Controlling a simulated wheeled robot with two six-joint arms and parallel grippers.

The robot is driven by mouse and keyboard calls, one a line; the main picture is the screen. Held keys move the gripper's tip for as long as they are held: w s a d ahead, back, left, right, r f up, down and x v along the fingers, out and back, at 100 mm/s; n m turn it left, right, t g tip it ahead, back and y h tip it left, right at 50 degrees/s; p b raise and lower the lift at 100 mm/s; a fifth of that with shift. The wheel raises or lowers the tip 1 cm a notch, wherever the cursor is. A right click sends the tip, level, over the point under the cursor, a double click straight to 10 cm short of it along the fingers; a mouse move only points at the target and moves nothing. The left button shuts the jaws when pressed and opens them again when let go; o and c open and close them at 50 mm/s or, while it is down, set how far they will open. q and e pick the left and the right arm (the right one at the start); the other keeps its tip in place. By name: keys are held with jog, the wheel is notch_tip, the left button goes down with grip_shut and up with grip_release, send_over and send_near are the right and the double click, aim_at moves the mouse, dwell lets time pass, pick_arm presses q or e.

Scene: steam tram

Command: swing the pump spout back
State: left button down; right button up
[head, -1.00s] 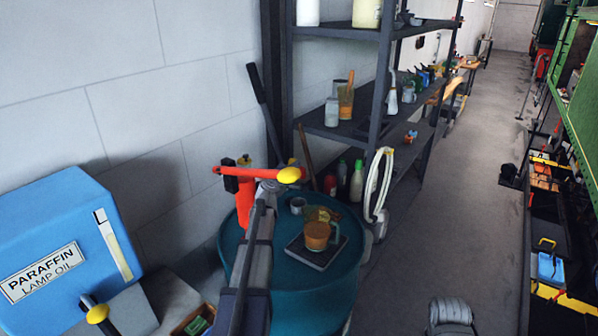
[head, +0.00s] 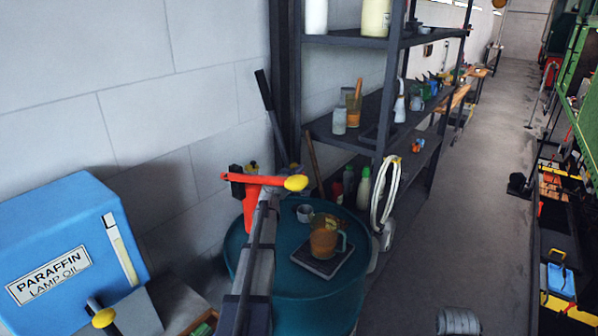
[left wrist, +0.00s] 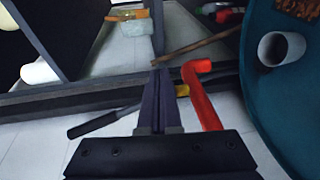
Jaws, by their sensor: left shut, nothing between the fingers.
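The red pump (head: 250,208) stands on the teal drum (head: 290,280). Its red spout (head: 240,179) lies level across the top, with a yellow end piece (head: 296,183) to the right. In the left wrist view a bent red pipe of the pump (left wrist: 203,95) runs just right of my fingers; I cannot tell whether they touch it. My left gripper (head: 268,195) is shut and empty beside the pump, and its fingers also show in the left wrist view (left wrist: 160,100). They partly hide the pump in the head view. My right gripper is out of view.
An amber jug (head: 323,242) on a dark tray and a small grey cup (head: 304,213) stand on the drum. A blue paraffin tank (head: 70,240) is at left. Shelving (head: 350,140) stands behind; open floor (head: 470,200) lies to the right.

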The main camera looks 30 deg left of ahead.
pick_arm(q)
jog(key=s+d+r+p, duration=0.1)
jog(key=s+d, duration=0.6)
jog(key=d, duration=0.5)
jog(key=shift+s+r+p, duration=0.15)
jog(key=shift+r+p, duration=0.25)
jog(key=s+d+f+m+g+h, duration=0.25)
jog(key=d+f+m, duration=0.2)
jog(key=d, duration=0.55)
jog(key=s+d+f+m+g+h, duration=0.25)
jog(key=s+d+f+m, duration=0.2)
jog(key=d, duration=0.65)
jog(key=s+d+f+m+g+h, duration=0.2)
jog(key=d+f+m+g, duration=0.3)
jog(key=d, duration=0.5)
jog(key=s+d+f+m+g+y, duration=0.1)
jog(key=s+m+g+y, duration=0.1)
jog(key=s, duration=0.5)
jog(key=s+d+f+m+g+y, duration=0.1)
jog(key=s+d+f+m+g, duration=0.1)
jog(key=s+m, duration=0.2)
jog(key=s+d+f+m+g+y, duration=0.1)
jog(key=s+f+m+g+y, duration=0.1)
jog(key=s, duration=0.8)
jog(key=shift+s+d+m+g+y, duration=0.3)
jog(key=shift+s+d+m+g, duration=0.1)
jog(key=shift+m, duration=0.5)
